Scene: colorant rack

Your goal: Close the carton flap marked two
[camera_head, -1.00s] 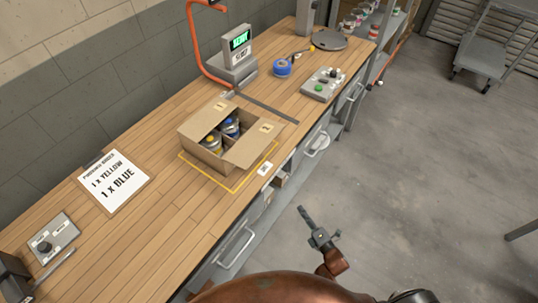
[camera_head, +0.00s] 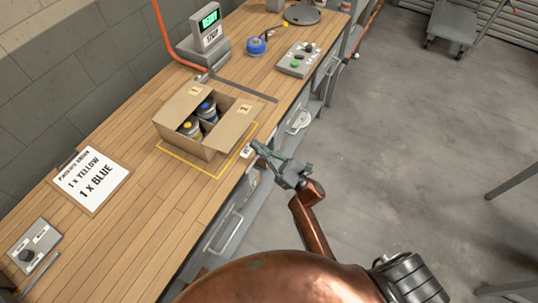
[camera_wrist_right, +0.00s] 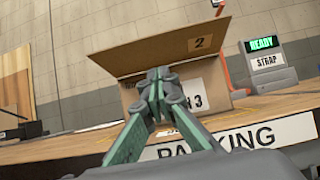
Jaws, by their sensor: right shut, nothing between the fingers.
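The open cardboard carton (camera_head: 184,145) stands on the workbench with a yellow-topped can (camera_head: 190,127) and a blue-topped can (camera_head: 206,109) inside. The flap marked two (camera_head: 231,124) stands open, leaning outward on the side nearest my right arm. It shows raised in the right wrist view (camera_wrist_right: 165,52). The flap marked one (camera_head: 180,101) is at the carton's far left side, also open. My right gripper (camera_head: 257,147) is shut and empty at the bench's front edge, in front of and below flap two; it also shows in the wrist view (camera_wrist_right: 159,78). My left gripper is not in view.
A yellow outline (camera_head: 187,164) surrounds the carton on the bench (camera_head: 150,215). A display (camera_head: 208,28) reading READY, an orange pipe (camera_head: 160,30) and a button box (camera_head: 298,60) stand behind. An order sheet (camera_head: 90,182) lies left.

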